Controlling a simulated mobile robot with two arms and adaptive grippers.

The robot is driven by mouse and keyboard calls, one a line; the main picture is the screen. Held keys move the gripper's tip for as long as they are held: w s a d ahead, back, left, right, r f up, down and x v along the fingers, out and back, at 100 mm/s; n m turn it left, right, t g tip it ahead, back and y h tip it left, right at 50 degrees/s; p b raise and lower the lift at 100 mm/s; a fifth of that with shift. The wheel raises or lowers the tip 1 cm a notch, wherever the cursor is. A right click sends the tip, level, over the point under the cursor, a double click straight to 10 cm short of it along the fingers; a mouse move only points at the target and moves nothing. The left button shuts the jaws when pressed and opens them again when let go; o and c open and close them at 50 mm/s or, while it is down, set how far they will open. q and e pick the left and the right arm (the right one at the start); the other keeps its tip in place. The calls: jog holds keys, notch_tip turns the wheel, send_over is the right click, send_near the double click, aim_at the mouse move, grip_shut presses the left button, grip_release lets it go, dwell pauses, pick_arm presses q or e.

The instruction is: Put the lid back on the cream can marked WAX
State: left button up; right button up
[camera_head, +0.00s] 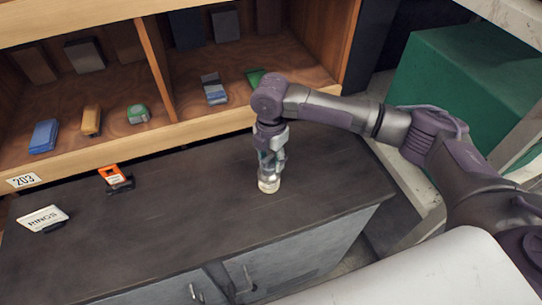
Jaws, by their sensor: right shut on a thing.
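The small cream can (268,186) stands upright on the dark cabinet top, near the middle of the camera_head view. Its WAX marking cannot be read at this size. My right gripper (269,172) points straight down directly over the can, with its fingertips at the can's top. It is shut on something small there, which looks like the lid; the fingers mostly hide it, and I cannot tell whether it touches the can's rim. My left gripper is not in view.
An orange-and-black item (115,178) and a white RINGS sign (43,219) stand on the dark top (190,215) at left. A wooden shelf (160,80) with several small items runs behind. A green box (465,95) is at right. The top around the can is clear.

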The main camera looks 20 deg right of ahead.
jog(key=o, duration=0.9)
jog(key=o, duration=0.4)
notch_tip(320, 180, up, 5)
jog(key=p, duration=0.5)
jog(key=shift+r, duration=1)
